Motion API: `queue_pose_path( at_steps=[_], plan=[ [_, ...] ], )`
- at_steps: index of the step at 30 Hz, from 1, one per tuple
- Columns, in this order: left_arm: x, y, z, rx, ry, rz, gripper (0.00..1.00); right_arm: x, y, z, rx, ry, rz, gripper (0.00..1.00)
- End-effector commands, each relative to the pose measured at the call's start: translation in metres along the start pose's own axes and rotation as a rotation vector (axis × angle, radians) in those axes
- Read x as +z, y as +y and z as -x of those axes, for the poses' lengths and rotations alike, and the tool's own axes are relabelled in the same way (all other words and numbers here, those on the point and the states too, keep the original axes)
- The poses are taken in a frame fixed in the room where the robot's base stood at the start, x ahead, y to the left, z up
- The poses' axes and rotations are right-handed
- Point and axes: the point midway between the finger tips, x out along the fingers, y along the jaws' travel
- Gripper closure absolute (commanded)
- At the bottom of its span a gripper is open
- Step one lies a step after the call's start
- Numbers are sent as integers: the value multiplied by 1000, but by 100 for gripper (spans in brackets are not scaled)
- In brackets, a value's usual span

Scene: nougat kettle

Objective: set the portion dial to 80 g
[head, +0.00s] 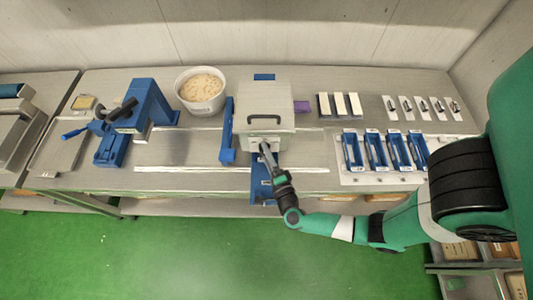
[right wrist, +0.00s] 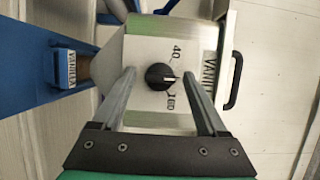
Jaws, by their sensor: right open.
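The portion dial (right wrist: 160,77) is a round black knob with a white pointer mark, on the silver front of the kettle machine (head: 275,100). In the right wrist view the mark points to the right of the picture. A "40" shows above it and another number below it, which I cannot read surely. My right gripper (head: 266,152) is at the machine's front. In the right wrist view its fingers (right wrist: 165,95) are open, one on each side of the dial, apart from it. In the head view the gripper hides the dial. My left gripper is not in view.
A black handle (head: 264,116) is on the machine's lid, and a VANILLA label (right wrist: 210,70) is on its front. A white tub (head: 200,92) and a blue press (head: 148,100) stand to the left.

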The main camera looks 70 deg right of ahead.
Motion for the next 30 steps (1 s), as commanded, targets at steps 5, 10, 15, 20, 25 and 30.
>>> queue_pose_path(
  at_steps=[5, 10, 15, 20, 25, 30],
  plan=[
    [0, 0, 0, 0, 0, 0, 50, 1, 0, 8, -1, -3, 0, 24],
    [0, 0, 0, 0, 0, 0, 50, 2, 0, 34, 1, -9, 1, 24],
    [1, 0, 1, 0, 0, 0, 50, 2, 1, 64, 1, -11, 1, 24],
    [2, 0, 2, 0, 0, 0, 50, 2, 1, 89, 1, -10, 0, 24],
    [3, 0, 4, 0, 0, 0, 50, 2, 0, 108, -1, -6, -1, 24],
    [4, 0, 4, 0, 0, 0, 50, 0, 0, 116, 0, -2, 0, 24]
  ],
)
